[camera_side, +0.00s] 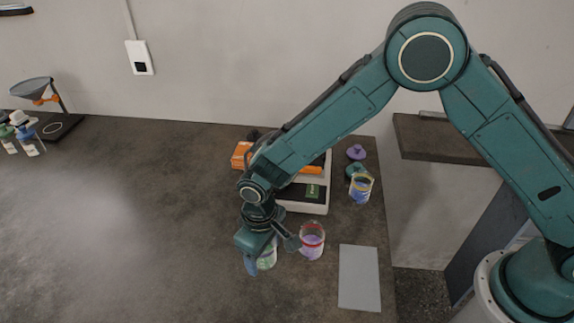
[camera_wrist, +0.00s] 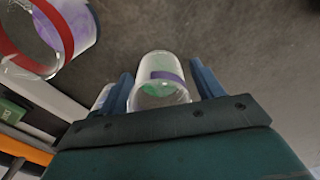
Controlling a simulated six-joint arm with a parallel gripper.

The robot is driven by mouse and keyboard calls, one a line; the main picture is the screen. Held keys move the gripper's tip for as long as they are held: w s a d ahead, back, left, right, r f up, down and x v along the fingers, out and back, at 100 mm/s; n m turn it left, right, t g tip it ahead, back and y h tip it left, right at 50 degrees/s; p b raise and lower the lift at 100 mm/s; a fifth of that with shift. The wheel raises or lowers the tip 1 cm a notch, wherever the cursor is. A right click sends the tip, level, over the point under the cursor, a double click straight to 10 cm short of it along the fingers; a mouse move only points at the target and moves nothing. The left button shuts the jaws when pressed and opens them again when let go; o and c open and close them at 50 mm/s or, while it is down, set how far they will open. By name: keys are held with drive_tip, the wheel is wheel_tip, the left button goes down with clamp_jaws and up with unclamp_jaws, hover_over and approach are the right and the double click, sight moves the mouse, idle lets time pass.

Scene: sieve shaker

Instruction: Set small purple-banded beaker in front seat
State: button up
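The small clear beaker with a purple band (camera_wrist: 166,76) and green contents sits between the two blue fingers of my gripper (camera_wrist: 164,84) in the wrist view. In the side view, my gripper (camera_side: 266,262) points down at the worktop, and the beaker (camera_side: 268,256) shows partly behind a finger. A finger is on each side of the beaker; whether they press on it is unclear. A white device (camera_side: 306,207) with a dark panel and orange parts stands behind, partly hidden by my arm. I cannot make out a front seat.
A red-banded beaker (camera_side: 312,241) with purple contents stands close right of my gripper, also in the wrist view (camera_wrist: 52,62). Another beaker (camera_side: 361,189) and purple and green pieces (camera_side: 356,153) are behind. A grey mat (camera_side: 360,278) lies front right.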

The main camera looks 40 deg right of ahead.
drive_tip(key=shift+r, duration=0.15)
wheel_tip(320, 180, up, 12)
idle(0.7)
idle(0.5)
